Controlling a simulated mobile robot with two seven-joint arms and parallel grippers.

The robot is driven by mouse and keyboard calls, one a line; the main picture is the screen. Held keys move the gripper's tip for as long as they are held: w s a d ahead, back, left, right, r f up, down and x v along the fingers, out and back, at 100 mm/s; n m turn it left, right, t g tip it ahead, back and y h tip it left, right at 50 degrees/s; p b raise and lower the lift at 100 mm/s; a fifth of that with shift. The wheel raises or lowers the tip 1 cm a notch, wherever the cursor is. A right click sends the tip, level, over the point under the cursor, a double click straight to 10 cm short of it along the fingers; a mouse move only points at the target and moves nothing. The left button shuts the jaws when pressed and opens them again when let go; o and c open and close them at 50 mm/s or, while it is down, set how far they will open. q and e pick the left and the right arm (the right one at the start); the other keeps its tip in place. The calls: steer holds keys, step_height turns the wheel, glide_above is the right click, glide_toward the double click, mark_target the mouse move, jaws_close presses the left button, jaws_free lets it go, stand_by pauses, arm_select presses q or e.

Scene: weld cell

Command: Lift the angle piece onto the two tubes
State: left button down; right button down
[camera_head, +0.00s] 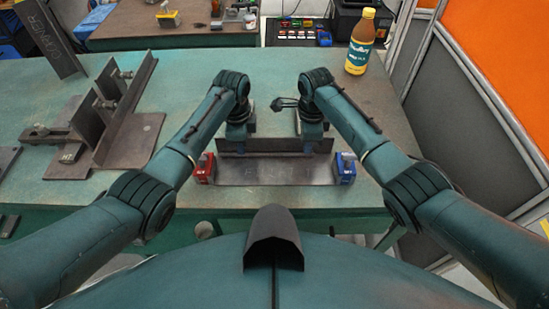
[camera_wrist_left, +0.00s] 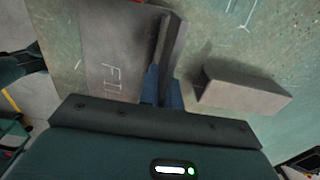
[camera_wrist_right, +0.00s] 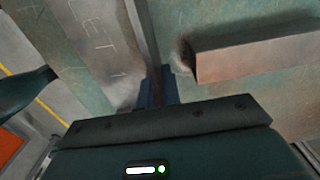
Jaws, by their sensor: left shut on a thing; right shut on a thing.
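The angle piece has a dark upright plate (camera_head: 275,147) and a flat plate (camera_head: 275,172) in front of it, chalked with letters in both wrist views; I cannot tell whether it is clear of the table. My left gripper (camera_head: 238,143) is shut on the left part of the upright, seen also in the left wrist view (camera_wrist_left: 163,85). My right gripper (camera_head: 308,143) is shut on the right part. A grey tube-like block (camera_wrist_left: 240,88) lies beside the upright in the left wrist view, another (camera_wrist_right: 255,50) in the right wrist view. In the head view both are mostly hidden by my arms.
A red block (camera_head: 205,168) and a blue block (camera_head: 345,168) stand at the plate's ends. A steel assembly (camera_head: 130,140) stands on the left of the green table (camera_head: 190,75). A bottle (camera_head: 360,42) stands at the back right. The table behind my grippers is mostly clear.

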arm_select(q)
steer(key=shift+w+r, duration=0.2)
steer(key=shift+r, duration=0.1)
arm_select(e)
steer(key=shift+w+r, duration=0.15)
steer(key=shift+r, duration=0.15)
